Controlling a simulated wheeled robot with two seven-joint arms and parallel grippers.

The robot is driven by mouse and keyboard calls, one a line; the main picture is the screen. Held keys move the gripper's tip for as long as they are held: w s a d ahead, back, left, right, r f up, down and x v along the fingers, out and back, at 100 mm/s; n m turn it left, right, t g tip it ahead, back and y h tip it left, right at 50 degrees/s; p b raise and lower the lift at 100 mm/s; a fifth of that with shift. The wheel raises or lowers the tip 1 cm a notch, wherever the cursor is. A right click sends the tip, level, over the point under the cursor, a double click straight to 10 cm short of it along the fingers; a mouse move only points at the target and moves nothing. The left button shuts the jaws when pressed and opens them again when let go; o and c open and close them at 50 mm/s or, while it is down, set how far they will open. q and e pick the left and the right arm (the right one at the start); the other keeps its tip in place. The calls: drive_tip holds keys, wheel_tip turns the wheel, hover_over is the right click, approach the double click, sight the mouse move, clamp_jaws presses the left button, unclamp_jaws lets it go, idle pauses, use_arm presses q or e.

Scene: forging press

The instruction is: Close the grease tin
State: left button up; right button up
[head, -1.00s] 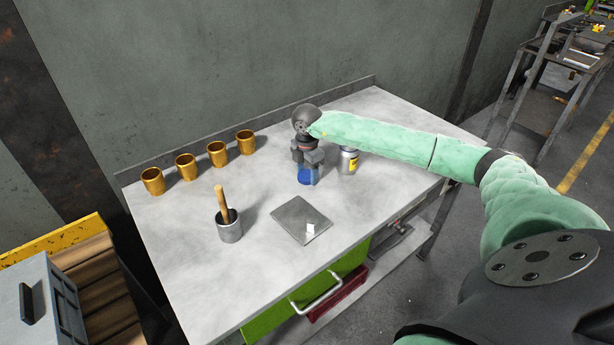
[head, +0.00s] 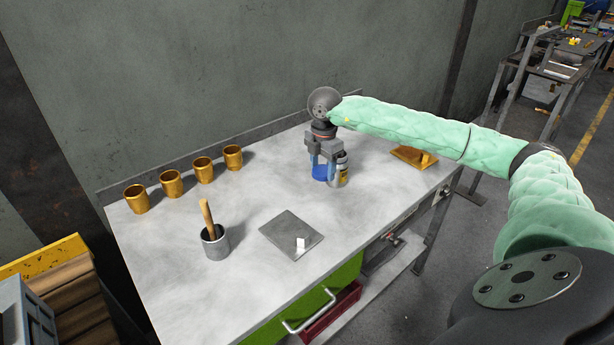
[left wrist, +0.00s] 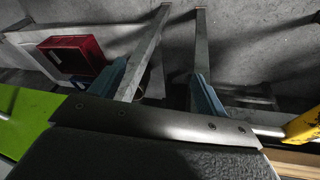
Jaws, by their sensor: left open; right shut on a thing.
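A silver can with a yellow label (head: 341,176), possibly the grease tin, stands upright on the workbench. The can's top is partly covered by the gripper. My left gripper (left wrist: 160,72) is open and empty in the left wrist view; it is not in the head view.
Several brass cups (head: 171,183) line the back of the bench (head: 180,290). A grey pot (head: 215,243) with a wooden handle and a dark plate (head: 290,233) with a white block (head: 301,245) stand in front. An orange-brown piece (head: 414,156) lies to the right.

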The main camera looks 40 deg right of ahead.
drive_tip(key=shift+s+d+r+b, duration=0.2)
drive_tip(key=shift+s+d+r, duration=0.35)
drive_tip(key=shift+s, duration=0.15)
drive_tip(key=shift+s+d+r+b, duration=0.15)
drive_tip(key=shift+s+d+r, duration=0.35)
drive_tip(key=shift+s, duration=0.15)
